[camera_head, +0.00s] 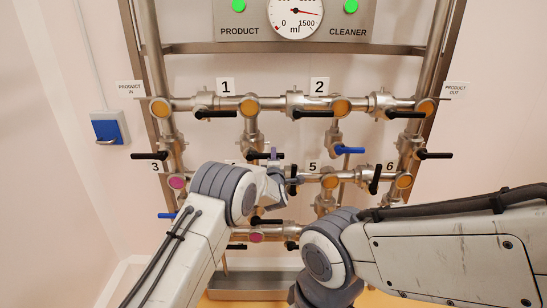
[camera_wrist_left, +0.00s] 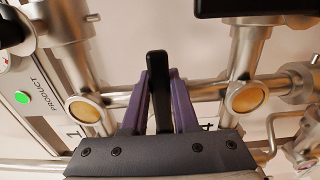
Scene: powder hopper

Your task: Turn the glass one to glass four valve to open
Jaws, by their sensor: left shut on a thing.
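The valve between glass one (camera_head: 250,105) and glass four has a black handle (camera_head: 263,155). In the left wrist view this handle (camera_wrist_left: 158,75) stands between two purple fingers and lies across its pipe. Glass one (camera_wrist_left: 85,108) and glass four (camera_wrist_left: 247,97) are amber discs at either end of that pipe. My left gripper (camera_head: 273,154) is shut on the handle; it also shows in the left wrist view (camera_wrist_left: 158,98). In the head view my left arm hides glass four and most of its label. My right arm crosses the lower right, but its gripper is not visible.
A blue handle (camera_head: 349,150) sits below glass two (camera_head: 341,106). A metal tray (camera_head: 255,283) is below.

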